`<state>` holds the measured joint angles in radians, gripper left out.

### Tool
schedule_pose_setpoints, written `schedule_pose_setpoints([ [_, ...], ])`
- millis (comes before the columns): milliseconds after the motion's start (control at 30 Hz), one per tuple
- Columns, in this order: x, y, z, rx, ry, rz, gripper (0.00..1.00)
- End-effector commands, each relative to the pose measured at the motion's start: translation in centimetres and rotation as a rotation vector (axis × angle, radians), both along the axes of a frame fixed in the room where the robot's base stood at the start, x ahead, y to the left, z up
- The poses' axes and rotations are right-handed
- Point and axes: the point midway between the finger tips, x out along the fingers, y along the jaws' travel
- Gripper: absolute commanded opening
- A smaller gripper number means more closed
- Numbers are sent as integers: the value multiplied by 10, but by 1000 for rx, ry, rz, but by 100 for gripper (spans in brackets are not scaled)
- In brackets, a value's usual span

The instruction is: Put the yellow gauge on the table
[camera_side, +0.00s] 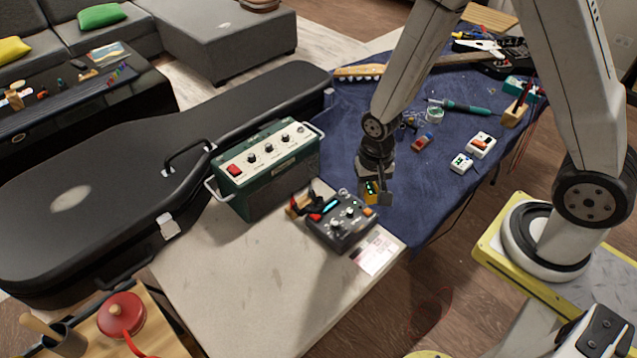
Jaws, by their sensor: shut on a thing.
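The yellow gauge (371,190) is a small yellow and dark device with a lit green display. My gripper (377,193) points down and is shut on it. The gripper and gauge appear in front of the left part of the blue cloth, just right of a black pedal box. I cannot tell how high the gauge is above the surface. The gripper hides part of it. The table (225,285) has a bare pale top at the front left, and the blue cloth (340,140) covers its right part.
A black pedal box (342,228), a green amplifier (265,170) and a paper card (378,255) stand or lie near the gripper. Two white meters (480,145) (461,163) and a soldering iron (462,107) lie on the cloth. A black guitar case (110,180) lies behind. The front tabletop is clear.

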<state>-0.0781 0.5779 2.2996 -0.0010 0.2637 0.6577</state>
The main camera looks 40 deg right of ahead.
Motion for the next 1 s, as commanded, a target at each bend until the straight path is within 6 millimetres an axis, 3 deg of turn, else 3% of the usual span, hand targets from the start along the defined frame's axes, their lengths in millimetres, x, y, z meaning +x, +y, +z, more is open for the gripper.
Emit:
schedule_pose_setpoints([
  [100,-5,27,0,0,0,90,0],
  [600,-46,119,0,1,0,432,0],
  [800,-63,142,0,0,0,531,0],
  [1000,-70,152,0,1,0,575,0],
])
